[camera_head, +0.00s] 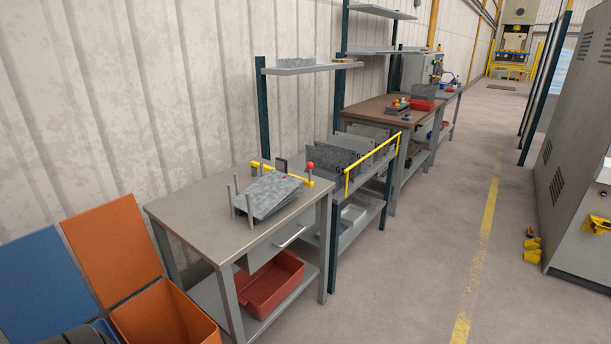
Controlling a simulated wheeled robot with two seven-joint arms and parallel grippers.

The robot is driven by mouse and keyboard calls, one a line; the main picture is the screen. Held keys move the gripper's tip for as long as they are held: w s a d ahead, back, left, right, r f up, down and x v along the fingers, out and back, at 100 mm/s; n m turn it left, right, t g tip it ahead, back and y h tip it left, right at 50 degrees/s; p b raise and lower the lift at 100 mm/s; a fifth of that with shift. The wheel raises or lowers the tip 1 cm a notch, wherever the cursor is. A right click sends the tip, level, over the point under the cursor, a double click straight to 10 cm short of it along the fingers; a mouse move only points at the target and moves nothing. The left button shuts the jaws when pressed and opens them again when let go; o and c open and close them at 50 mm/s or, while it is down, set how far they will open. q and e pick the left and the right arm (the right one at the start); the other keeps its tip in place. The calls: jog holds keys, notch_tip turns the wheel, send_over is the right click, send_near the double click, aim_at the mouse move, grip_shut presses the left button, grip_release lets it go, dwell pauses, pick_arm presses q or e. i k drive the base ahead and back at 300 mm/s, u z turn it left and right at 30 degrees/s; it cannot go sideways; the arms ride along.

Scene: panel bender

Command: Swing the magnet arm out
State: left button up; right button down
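A grey metal workbench (190,205) stands against the wall at the centre left. A stack of tilted grey sheet-metal pieces (268,195) lies on it between upright grey posts (236,190). Neither of my grippers shows in this view.
A red bin (270,287) sits on the bench's lower shelf. Orange (112,250) and blue (42,285) containers stand at the lower left. A rack with a yellow rail (372,162) stands beyond the bench.

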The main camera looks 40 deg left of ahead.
aim_at(281, 165)
jog(key=u, duration=0.6)
jog(key=i, duration=0.85)
jog(key=u, duration=1.5)
jog(key=i, duration=0.45)
jog(key=u, duration=0.3)
